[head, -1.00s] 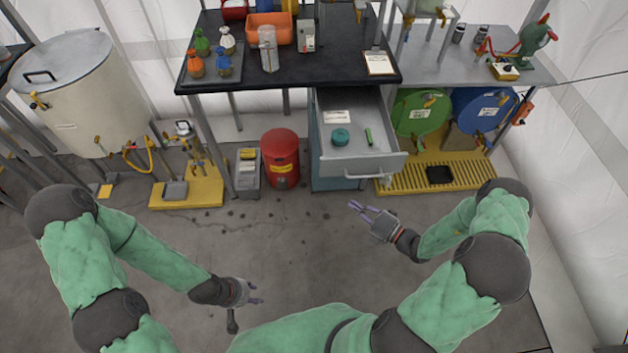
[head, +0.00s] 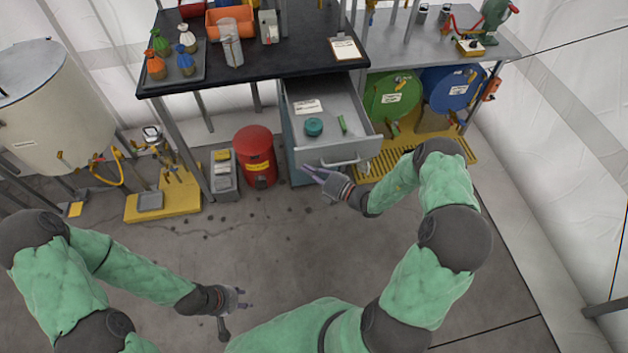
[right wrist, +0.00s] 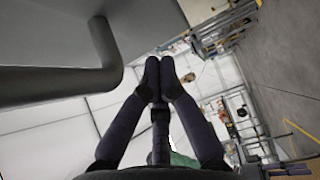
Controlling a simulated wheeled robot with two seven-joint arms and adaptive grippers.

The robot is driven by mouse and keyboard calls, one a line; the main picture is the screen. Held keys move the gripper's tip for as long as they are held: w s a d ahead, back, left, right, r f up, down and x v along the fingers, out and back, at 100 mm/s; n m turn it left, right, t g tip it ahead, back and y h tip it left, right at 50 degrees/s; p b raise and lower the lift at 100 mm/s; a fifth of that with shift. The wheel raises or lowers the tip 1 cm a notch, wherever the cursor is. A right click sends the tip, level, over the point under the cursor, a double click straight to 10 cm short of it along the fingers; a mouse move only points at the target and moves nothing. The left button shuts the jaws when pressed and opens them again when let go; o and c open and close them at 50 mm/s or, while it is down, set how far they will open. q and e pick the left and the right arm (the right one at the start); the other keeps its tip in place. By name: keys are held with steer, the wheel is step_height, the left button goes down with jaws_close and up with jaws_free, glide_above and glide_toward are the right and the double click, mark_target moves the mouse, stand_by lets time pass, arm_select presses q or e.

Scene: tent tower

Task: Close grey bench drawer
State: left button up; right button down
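The grey bench drawer (head: 352,105) is pulled out under the black-topped bench. Its bar handle (head: 340,164) is on the front face. A teal round item (head: 313,127), a green stick-like item (head: 341,124) and a paper label lie inside. My right gripper (head: 306,171) is at the drawer's front, near the left end of the handle. In the right wrist view its fingertips (right wrist: 159,62) are together with nothing between them, and the handle (right wrist: 65,85) is large at left, apart from the fingers. My left gripper (head: 243,299) is low over the floor, away from the drawer; its opening is unclear.
A red bin (head: 255,157) and a grey box (head: 223,172) stand left of the drawer cabinet. Green (head: 388,95) and blue (head: 450,88) drums with a yellow grate (head: 445,143) are at right. The floor in front is clear.

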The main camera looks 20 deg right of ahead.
arm_select(q)
steer(key=shift+f, duration=0.1)
arm_select(e)
steer(key=shift+w+d, duration=0.1)
steer(key=shift+w, duration=0.25)
steer(key=shift+w, duration=0.15)
